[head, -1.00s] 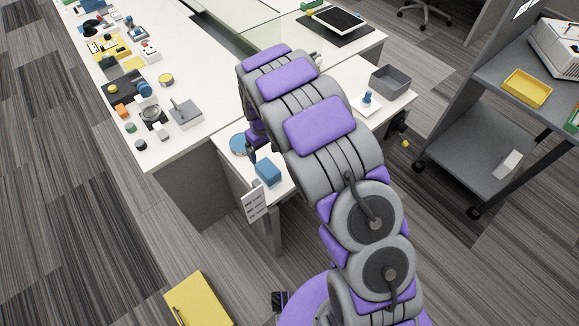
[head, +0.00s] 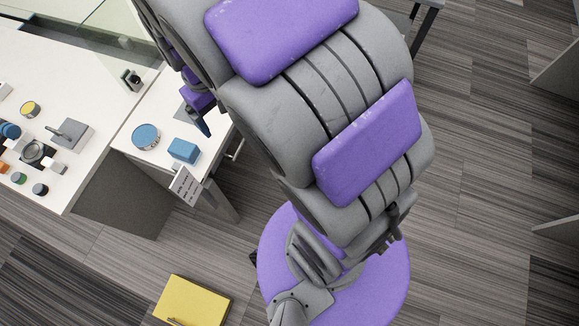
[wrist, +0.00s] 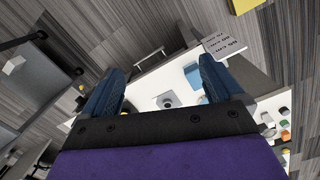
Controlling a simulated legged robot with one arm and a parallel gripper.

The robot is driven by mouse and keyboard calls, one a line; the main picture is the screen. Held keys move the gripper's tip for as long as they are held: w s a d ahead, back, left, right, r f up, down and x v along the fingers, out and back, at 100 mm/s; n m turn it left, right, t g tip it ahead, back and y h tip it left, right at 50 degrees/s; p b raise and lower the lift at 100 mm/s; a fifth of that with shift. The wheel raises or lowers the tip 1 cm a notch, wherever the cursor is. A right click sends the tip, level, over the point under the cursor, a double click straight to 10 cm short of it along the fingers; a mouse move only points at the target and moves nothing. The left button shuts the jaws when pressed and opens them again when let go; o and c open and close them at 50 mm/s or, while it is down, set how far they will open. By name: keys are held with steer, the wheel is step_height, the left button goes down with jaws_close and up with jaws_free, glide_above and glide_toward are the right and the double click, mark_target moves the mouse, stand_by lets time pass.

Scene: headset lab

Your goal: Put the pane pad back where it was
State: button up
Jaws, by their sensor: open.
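My gripper (wrist: 160,88) is open, with nothing seen between its two dark blue fingers in the wrist view. In the head view, part of my gripper (head: 200,118) shows beside the small white table, partly hidden by my arm. I cannot tell which object is the pane pad. A small dark fitting (head: 132,79) stands by the glass pane (head: 98,22). A round blue disc (head: 146,137) and a blue block (head: 183,151) lie on the small white table (head: 165,112). In the wrist view, a small grey piece (wrist: 167,101) sits on the white tabletop between the fingers.
A long white bench (head: 60,85) at left carries several small items, including a grey device with a lever (head: 71,135). A printed card (head: 186,186) hangs at the small table's front edge. Carpet at right is largely clear.

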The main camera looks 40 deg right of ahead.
steer(key=s+d+r+m, duration=0.1)
steer(key=s+r, duration=0.1)
steer(key=s, duration=0.9)
steer(key=s+d+r+m+g, duration=0.1)
steer(key=s+d+r, duration=0.1)
steer(key=s, duration=0.9)
steer(key=shift+d+r, duration=0.2)
steer(key=shift+r, duration=0.05)
